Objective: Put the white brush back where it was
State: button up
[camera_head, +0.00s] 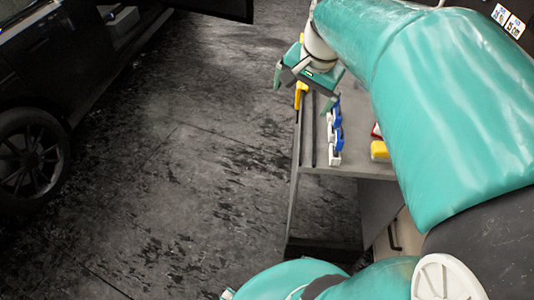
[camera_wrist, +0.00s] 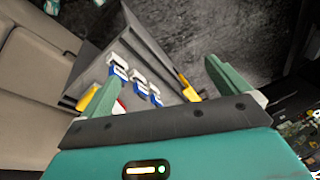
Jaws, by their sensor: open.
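My gripper (camera_head: 303,95) is open at the far end of a grey cart in the head view, above the cart's left edge. No separate white brush can be made out.
The grey cart (camera_head: 345,166) also carries a yellow tool (camera_head: 300,95) close under my gripper, a yellow block (camera_head: 379,150) and a red item (camera_head: 376,130). A dark car (camera_head: 35,130) stands at left. The dark floor (camera_head: 190,180) between is clear.

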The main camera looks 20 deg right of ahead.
jog(key=s+a+f+n+t, duration=0.2)
jog(key=s+a+f+n, duration=0.1)
jog(key=s+a+n, duration=0.7)
jog(key=s+a, duration=0.1)
jog(key=a, duration=0.2)
jog(key=shift+s+a+n, duration=0.15)
jog(key=shift+s+n, duration=0.05)
jog(key=shift+n, duration=0.2)
jog(key=shift+f, duration=0.1)
